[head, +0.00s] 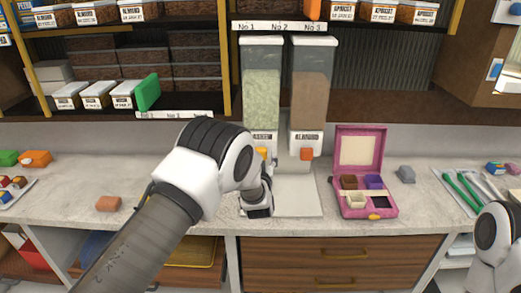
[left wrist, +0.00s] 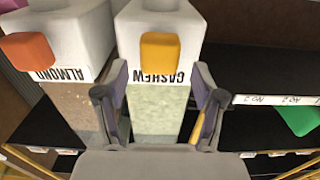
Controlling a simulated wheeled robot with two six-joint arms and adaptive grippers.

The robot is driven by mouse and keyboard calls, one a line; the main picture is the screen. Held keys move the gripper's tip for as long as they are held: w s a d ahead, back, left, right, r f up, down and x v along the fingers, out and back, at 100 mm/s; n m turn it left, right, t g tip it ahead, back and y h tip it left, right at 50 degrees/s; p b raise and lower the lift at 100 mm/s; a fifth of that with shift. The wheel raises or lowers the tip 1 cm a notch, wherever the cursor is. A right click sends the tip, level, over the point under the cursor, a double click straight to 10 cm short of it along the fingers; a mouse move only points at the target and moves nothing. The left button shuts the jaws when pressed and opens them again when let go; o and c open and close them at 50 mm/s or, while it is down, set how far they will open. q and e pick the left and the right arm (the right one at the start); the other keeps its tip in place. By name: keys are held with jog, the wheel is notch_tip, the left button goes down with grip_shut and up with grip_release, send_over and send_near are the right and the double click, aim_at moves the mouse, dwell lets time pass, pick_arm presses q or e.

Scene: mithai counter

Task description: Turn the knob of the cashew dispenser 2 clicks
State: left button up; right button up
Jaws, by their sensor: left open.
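The cashew dispenser (head: 261,95) is the left one of two clear dispensers and holds pale green contents. The knob appears between and beyond the fingertips; contact cannot be told.
The almond dispenser (head: 309,100) with a red-orange knob (head: 307,154) stands close beside it. A pale tray (head: 298,190) lies below. An open pink box (head: 368,210) and a grey lump (head: 406,174) are to the right. A shelf (head: 175,113) with boxes is behind.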

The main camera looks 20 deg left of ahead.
aim_at(261, 153)
pick_arm(q)
jog(key=shift+w+a+r, duration=0.1)
jog(key=shift+w+r, duration=0.2)
jog(key=shift+w, duration=0.2)
jog(key=shift+w+f, duration=0.1)
jog(key=shift+w, duration=0.2)
jog(key=shift+w+a+f, duration=0.2)
jog(key=shift+w+f, duration=0.1)
jog(key=shift+w, duration=0.15)
jog(key=shift+s+r, duration=0.1)
jog(key=shift+s, duration=0.05)
jog(key=c, duration=1.1)
jog(key=shift+c, duration=0.2)
